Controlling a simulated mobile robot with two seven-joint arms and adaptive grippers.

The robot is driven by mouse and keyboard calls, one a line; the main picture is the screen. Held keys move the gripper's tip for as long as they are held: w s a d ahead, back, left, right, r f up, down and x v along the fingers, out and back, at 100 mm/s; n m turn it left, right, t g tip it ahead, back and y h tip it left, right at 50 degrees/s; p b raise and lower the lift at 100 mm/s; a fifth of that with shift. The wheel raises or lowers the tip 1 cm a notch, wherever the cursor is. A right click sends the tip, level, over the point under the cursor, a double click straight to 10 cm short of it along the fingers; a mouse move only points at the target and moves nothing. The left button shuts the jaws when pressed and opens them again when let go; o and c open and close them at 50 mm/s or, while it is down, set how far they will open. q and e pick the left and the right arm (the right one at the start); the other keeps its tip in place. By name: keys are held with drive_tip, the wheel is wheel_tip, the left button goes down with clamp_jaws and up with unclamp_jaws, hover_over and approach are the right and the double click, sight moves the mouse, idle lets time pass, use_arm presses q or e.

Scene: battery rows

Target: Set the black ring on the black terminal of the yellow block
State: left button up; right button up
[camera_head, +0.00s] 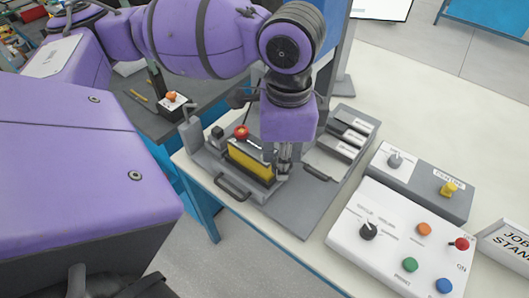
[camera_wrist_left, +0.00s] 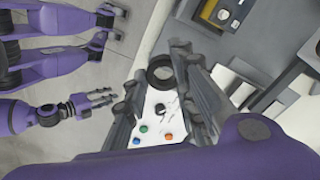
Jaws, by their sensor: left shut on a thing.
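The yellow block (camera_head: 250,160) stands upright in a grey tray, and its yellow edge also shows at the top of the left wrist view (camera_wrist_left: 207,10). A round post (camera_wrist_left: 223,15) sits on it there; its colour is hard to tell. A red knob (camera_head: 241,132) stands by the block's back left end. My left gripper (camera_head: 284,172) points down at the block's right end and hides that end. In the left wrist view my left gripper (camera_wrist_left: 161,68) is shut on the black ring (camera_wrist_left: 151,72), apart from the post. My right gripper (camera_wrist_left: 101,98) is empty, its fingers apart.
The grey tray has a dark handle (camera_head: 232,188) in front. Labelled dark slots (camera_head: 348,137) lie behind right. A white button panel (camera_head: 400,235) and a grey switch box (camera_head: 420,181) stand to the right. Bare table lies behind them.

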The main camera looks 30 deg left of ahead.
use_arm(q)
drive_tip(key=w+a+f, duration=0.4)
drive_tip(key=w+a+f+b, duration=0.1)
drive_tip(key=w+a+f, duration=0.2)
drive_tip(key=a+f, duration=0.1)
drive_tip(key=shift+w+a, duration=0.25)
drive_tip(key=shift+w, duration=0.15)
drive_tip(key=shift+w+a+f, duration=0.25)
drive_tip(key=shift+a+f, duration=0.05)
drive_tip(key=shift+f, duration=0.15)
drive_tip(key=shift+w+a+f, duration=0.15)
drive_tip(key=shift+f, duration=0.1)
drive_tip(key=shift+w+f, duration=0.1)
drive_tip(key=shift+f, duration=1.5)
use_arm(e)
drive_tip(key=shift+s+d+f, duration=0.25)
drive_tip(key=shift+d+f, duration=0.05)
drive_tip(key=shift+f, duration=0.4)
use_arm(q)
drive_tip(key=shift+f, duration=0.1)
drive_tip(key=o, duration=0.8)
